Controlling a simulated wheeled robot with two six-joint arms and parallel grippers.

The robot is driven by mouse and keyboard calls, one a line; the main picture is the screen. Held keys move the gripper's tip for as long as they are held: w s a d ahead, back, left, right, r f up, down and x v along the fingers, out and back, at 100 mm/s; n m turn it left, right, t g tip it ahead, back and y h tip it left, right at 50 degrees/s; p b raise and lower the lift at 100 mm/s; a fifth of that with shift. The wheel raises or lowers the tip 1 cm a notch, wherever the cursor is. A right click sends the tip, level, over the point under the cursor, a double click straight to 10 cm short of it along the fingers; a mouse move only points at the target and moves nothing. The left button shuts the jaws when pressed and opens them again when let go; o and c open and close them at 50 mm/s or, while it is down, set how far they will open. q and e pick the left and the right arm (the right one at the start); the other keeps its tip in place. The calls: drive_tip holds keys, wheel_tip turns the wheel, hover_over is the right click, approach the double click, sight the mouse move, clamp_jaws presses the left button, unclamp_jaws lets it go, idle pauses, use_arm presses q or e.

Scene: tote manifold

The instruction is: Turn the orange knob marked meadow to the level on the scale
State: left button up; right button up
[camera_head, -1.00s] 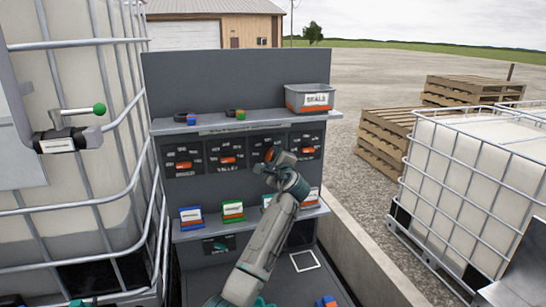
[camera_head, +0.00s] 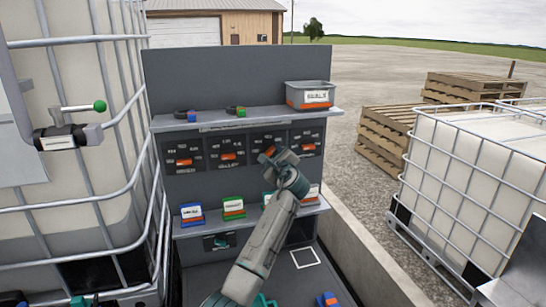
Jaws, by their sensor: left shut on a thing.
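Several dark dial panels with orange knobs stand in a row on the grey board. The second one's label looks like VALLEY; the other labels are too small or hidden to read, so I cannot confirm which is meadow. My left gripper (camera_head: 272,158) is at the third dial, shut on its orange knob (camera_head: 268,152). The gripper hides much of that knob and the lower part of its dial. The first knob (camera_head: 184,162), second knob (camera_head: 228,157) and fourth knob (camera_head: 308,147) are free. My right gripper is not in view.
A shelf (camera_head: 215,124) above the dials holds small blue and green parts and a grey bin (camera_head: 308,95). A lower shelf carries a blue packet (camera_head: 191,214) and a green packet (camera_head: 233,208). Caged tanks stand left and right (camera_head: 470,165).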

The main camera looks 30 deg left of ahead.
use_arm(q)
drive_tip(key=o, duration=1)
drive_tip(key=shift+f, duration=0.1)
drive_tip(key=shift+d, duration=0.1)
drive_tip(key=b+v, duration=0.5)
drive_tip(key=v, duration=0.5)
drive_tip(key=shift+s+d, duration=0.2)
drive_tip(key=shift+s, duration=0.1)
